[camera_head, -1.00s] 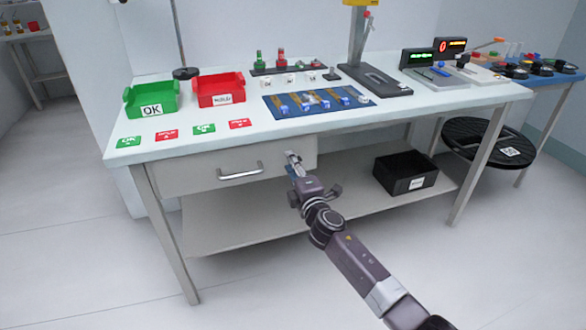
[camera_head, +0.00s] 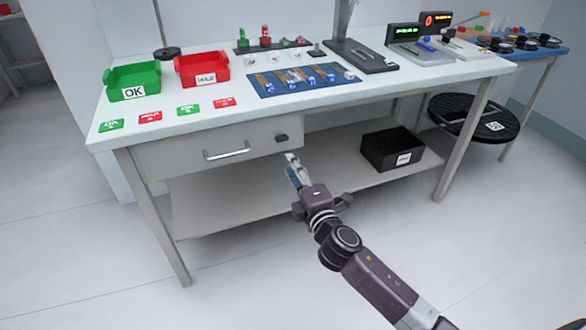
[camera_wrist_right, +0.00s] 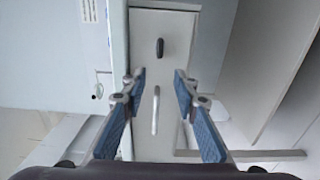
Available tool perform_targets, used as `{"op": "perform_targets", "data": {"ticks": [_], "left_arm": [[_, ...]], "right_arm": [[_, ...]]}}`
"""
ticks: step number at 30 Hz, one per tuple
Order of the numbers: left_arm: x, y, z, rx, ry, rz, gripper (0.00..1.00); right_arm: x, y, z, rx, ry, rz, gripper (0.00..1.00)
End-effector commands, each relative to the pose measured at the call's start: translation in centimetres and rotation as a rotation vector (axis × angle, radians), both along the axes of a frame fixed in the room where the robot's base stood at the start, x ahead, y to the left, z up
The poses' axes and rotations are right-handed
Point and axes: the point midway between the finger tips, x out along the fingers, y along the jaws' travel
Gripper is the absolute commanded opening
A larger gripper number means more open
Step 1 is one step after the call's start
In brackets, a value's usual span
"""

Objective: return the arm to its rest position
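My right gripper (camera_head: 291,168) is in front of the workbench, just below the drawer (camera_head: 213,142) front and clear of it. In the right wrist view its two blue-padded fingers (camera_wrist_right: 160,82) stand wide apart with nothing between the tips. Beyond the fingers, that view shows the drawer front (camera_wrist_right: 143,50) with a dark knob (camera_wrist_right: 160,48) and a bar handle (camera_wrist_right: 155,110). The drawer looks shut. My left gripper is in none of the views.
The workbench (camera_head: 190,118) carries a green bin (camera_head: 150,78), a red bin (camera_head: 190,66) and a blue mat (camera_head: 262,88) with small parts. A black bin (camera_head: 380,152) sits on the lower shelf (camera_head: 240,190). A round black stool (camera_head: 470,112) stands at right. The floor in front is clear.

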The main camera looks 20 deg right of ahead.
Motion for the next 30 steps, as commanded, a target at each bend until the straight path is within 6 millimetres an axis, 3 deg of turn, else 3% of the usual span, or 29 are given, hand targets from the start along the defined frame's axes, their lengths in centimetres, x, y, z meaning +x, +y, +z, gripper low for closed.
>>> {"op": "perform_targets", "data": {"ticks": [13,17,20,23,27,30], "left_arm": [[0.0,0.0,0.0,0.0,0.0,0.0,0.0],[0.0,0.0,0.0,0.0,0.0,0.0,0.0],[0.0,0.0,0.0,0.0,0.0,0.0,0.0],[0.0,0.0,0.0,0.0,0.0,0.0,0.0],[0.0,0.0,0.0,0.0,0.0,0.0,0.0],[0.0,0.0,0.0,0.0,0.0,0.0,0.0]], "right_arm": [[-0.1,-0.1,0.0,0.002,0.001,-0.002,0.28],[-1.2,-0.8,-2.1,0.087,0.059,-0.044,0.28],[-3.9,-2.0,-6.2,0.259,0.178,-0.136,0.28],[-8.3,-3.2,-11.9,0.475,0.345,-0.27,0.28],[-16.1,-3.4,-19.1,0.746,0.581,-0.467,0.28],[-21.4,-2.8,-22.7,0.889,0.725,-0.592,0.28]]}}
